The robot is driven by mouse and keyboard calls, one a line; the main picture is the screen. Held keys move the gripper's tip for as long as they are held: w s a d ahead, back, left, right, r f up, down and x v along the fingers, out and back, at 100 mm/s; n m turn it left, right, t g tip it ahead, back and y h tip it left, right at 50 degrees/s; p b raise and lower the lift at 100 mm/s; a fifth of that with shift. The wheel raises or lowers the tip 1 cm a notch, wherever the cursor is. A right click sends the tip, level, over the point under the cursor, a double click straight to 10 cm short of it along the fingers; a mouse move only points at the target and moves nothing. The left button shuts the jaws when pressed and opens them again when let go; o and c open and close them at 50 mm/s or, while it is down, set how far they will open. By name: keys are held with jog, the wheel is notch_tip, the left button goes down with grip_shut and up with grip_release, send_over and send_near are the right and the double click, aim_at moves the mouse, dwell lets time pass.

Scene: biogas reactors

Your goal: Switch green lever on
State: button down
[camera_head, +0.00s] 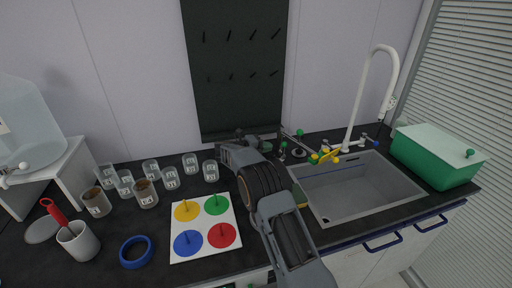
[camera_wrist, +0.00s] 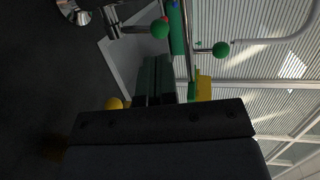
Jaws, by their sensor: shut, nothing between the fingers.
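Green-knobbed levers stand by the taps behind the sink's left edge. In the head view one green knob (camera_head: 300,132) is higher and another (camera_head: 283,145) is lower, to its left. The wrist view shows a green knob (camera_wrist: 160,28) on a short metal stem beyond the fingers, and a second green knob (camera_wrist: 221,49) to its right. I cannot match the knobs between views. My gripper (camera_wrist: 155,65) is shut and empty, pointing towards the knobs without visible contact. In the head view my wrist partly hides this area.
Yellow handles (camera_head: 329,157) and a white curved faucet (camera_head: 358,95) stand by the sink (camera_head: 355,190). A green box (camera_head: 435,158) is right of it. A peg board (camera_head: 203,228), glass beakers and a blue ring (camera_head: 136,252) occupy the left counter.

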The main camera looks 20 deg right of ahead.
aim_at(284, 144)
jog(key=shift+p+x, duration=0.45)
jog(key=shift+x, duration=2.15)
jog(key=shift+d+r+y+p, duration=0.55)
jog(key=shift+d+y+p, duration=0.1)
jog(key=shift+y+p, duration=0.25)
jog(key=shift+d+f+y+p, duration=0.15)
jog(key=shift+d+y+p, duration=0.3)
jog(key=shift+d, duration=0.4)
